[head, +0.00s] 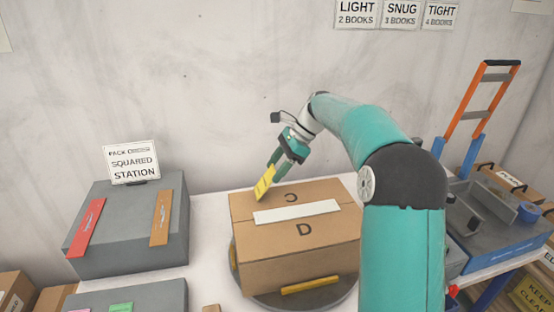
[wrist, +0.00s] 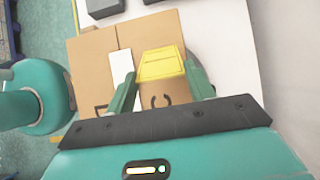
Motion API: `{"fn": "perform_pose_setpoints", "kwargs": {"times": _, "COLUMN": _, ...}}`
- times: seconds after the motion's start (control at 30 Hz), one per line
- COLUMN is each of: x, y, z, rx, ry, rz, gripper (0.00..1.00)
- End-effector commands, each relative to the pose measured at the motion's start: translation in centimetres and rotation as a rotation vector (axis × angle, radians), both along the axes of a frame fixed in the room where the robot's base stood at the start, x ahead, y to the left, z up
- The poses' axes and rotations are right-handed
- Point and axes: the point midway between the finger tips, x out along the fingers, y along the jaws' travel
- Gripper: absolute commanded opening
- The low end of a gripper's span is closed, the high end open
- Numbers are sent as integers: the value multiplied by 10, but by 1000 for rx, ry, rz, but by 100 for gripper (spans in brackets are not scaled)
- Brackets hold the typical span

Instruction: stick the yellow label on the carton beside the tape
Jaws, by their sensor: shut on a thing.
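The carton (head: 290,253) sits on a round grey turntable (head: 318,298) on the white table. A white strip of tape (head: 297,214) lies across its top between two printed marks. My gripper (head: 275,168) is above the carton's far left part, shut on the yellow label (head: 265,183), which hangs tilted from the fingers. In the head view the label's lower end is close to the carton top; I cannot tell whether it touches. In the wrist view the yellow label (wrist: 161,63) is between the fingertips, right of the tape (wrist: 122,74), over the carton top (wrist: 95,65).
A grey block (head: 130,235) with a red and a brown strip and a station sign (head: 131,162) stands left. Another grey block (head: 130,296) is in front of it. A blue-grey bench with an orange-blue ladder-like frame (head: 482,100) stands right. White table shows around the carton.

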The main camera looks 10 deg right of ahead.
Motion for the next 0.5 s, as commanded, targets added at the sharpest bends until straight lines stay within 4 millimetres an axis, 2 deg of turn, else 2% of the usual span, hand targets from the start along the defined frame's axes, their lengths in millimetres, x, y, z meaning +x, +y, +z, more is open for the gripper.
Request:
{"fn": "perform_pose_setpoints", "kwargs": {"times": 0.2, "x": 0, "y": 0, "z": -9, "rx": 0, "ry": -1, "rz": 0, "gripper": 32}}
{"fn": "perform_pose_setpoints", "kwargs": {"times": 0.47, "x": 0, "y": 0, "z": -10, "rx": 0, "ry": -1, "rz": 0, "gripper": 32}}
{"fn": "perform_pose_setpoints", "kwargs": {"times": 0.5, "x": 0, "y": 0, "z": -9, "rx": 0, "ry": -1, "rz": 0, "gripper": 59}}
